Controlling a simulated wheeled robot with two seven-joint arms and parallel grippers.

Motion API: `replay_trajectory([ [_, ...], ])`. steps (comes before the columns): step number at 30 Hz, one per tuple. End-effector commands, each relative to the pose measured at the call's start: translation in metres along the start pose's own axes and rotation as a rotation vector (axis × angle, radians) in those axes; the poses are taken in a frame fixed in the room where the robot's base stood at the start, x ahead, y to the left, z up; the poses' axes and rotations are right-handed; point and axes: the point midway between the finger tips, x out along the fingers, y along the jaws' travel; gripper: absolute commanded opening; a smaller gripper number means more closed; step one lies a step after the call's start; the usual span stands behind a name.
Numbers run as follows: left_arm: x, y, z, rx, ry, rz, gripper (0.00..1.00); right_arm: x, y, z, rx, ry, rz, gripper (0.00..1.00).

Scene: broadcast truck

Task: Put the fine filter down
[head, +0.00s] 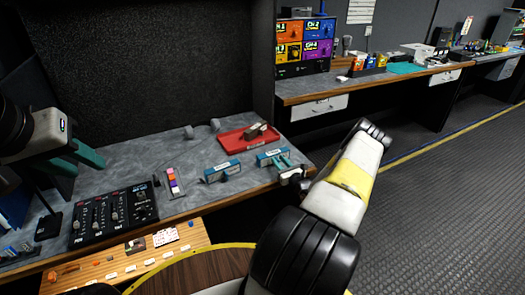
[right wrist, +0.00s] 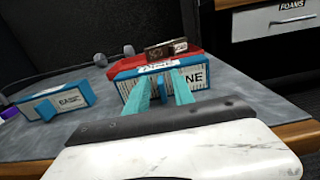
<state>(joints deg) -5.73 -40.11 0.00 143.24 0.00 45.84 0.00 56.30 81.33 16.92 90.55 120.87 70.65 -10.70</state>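The fine filter (head: 270,158) is a blue and white box with "INE" readable on its front in the right wrist view (right wrist: 192,79). It stands on the grey desk, just in front of a red tray. A blue handle (right wrist: 160,92) sticks out from its front. My right gripper (head: 284,163) is at the filter, its teal fingers on either side of the handle (right wrist: 160,84), with small gaps showing. A similar blue and white box (head: 222,171) stands to the left. My left gripper (head: 78,160) is open and empty above the desk's left side.
The red tray (head: 232,140) holds a brown and dark object (head: 256,131). The desk's right edge is close to the filter. Another bench (head: 300,88) stands behind right.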

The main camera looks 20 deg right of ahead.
Motion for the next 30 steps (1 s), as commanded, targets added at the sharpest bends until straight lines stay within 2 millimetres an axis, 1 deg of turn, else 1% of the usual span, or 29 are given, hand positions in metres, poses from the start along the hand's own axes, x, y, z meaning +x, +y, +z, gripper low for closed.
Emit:
replay_trajectory([
  [5, 0.0, 0.0, 0.0, 0.0, 0.0, 0.0, 0.36, -0.033, -0.001, -0.002, 0.003, 0.004, -0.004, 0.29],
  [9, 0.0, 0.0, 0.0, 0.0, 0.0, 0.0, 0.36, -0.065, -0.002, -0.002, 0.003, 0.005, -0.004, 0.29],
  [12, 0.0, 0.0, 0.0, 0.0, 0.0, 0.0, 0.36, -0.085, -0.001, -0.001, 0.003, 0.004, -0.004, 0.29],
  [15, 0.0, 0.0, 0.0, 0.0, 0.0, 0.0, 0.36, -0.101, -0.001, -0.001, 0.002, 0.004, -0.003, 0.29],
  [18, 0.0, 0.0, 0.0, 0.0, 0.0, 0.0, 0.36, -0.111, 0.0, -0.001, 0.002, 0.003, -0.001, 0.29],
  [20, 0.0, 0.0, 0.0, 0.0, 0.0, 0.0, 0.36, -0.114, 0.0, 0.0, 0.0, 0.002, 0.002, 0.29],
  [21, 0.0, 0.0, 0.0, 0.0, 0.0, 0.0, 0.36, -0.114, 0.002, 0.004, -0.007, 0.0, 0.014, 0.29],
  [23, 0.0, 0.0, 0.0, 0.0, 0.0, 0.0, 0.36, -0.109, 0.009, 0.016, -0.027, -0.007, 0.054, 0.29],
  [26, 0.0, 0.0, 0.0, 0.0, 0.0, 0.0, 0.36, -0.091, 0.034, 0.055, -0.099, -0.024, 0.191, 0.29],
  [27, 0.0, 0.0, 0.0, 0.0, 0.0, 0.0, 0.36, -0.084, 0.05, 0.075, -0.141, -0.032, 0.268, 0.29],
  [29, 0.0, 0.0, 0.0, 0.0, 0.0, 0.0, 0.36, -0.074, 0.079, 0.11, -0.215, -0.043, 0.401, 0.29],
  [30, 0.0, 0.0, 0.0, 0.0, 0.0, 0.0, 0.36, -0.071, 0.101, 0.132, -0.268, -0.05, 0.493, 0.29],
])
